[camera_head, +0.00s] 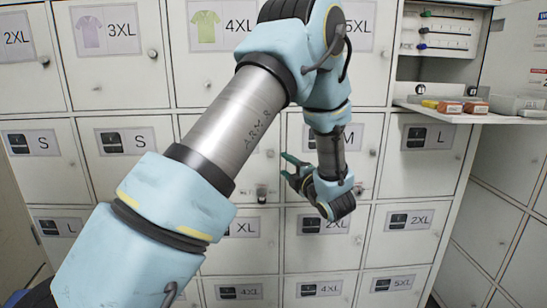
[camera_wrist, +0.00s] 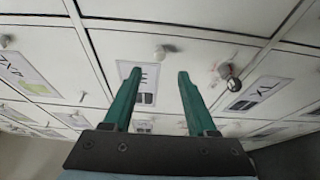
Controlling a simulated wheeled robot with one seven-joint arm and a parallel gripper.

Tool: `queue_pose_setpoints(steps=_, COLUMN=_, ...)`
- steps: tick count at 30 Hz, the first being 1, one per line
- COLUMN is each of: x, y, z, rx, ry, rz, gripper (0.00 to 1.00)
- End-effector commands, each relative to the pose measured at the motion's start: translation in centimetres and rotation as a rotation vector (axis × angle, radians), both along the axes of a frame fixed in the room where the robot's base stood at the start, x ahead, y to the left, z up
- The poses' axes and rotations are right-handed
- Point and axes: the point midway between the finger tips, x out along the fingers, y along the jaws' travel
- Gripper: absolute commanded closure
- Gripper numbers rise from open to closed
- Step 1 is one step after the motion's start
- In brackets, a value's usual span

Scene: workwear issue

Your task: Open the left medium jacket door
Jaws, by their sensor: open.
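A locker door marked M (camera_head: 370,160) is in the second row, fourth column in the head view, partly behind my wrist. The door to its left (camera_head: 265,165) is largely behind my arm, and its label is hidden. A small round knob (camera_head: 262,191) sits near that door's lower right. My gripper (camera_head: 287,166) is open and empty, in front of the seam between these two doors. In the wrist view, a label (camera_wrist: 147,82) that looks like M lies between the open fingers (camera_wrist: 159,72). A pale knob (camera_wrist: 163,51) is just beyond the fingertips; I cannot tell its distance.
Doors marked S (camera_head: 125,165) are to the left and an L door (camera_head: 425,170) to the right. A darker knob (camera_wrist: 230,83) shows in the wrist view.

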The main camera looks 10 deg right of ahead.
Motion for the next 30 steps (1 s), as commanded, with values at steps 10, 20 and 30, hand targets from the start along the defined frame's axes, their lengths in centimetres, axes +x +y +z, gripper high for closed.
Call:
queue_pose_setpoints(steps=10, x=6.3, y=1.5, z=0.2, rx=0.003, ry=0.003, rz=0.001, gripper=0.42)
queue_pose_setpoints(steps=20, x=9.2, y=2.0, z=0.1, rx=0.003, ry=0.003, rz=-0.001, gripper=0.42)
queue_pose_setpoints(steps=30, x=9.3, y=2.0, z=0.0, rx=0.004, ry=0.003, rz=-0.001, gripper=0.5)
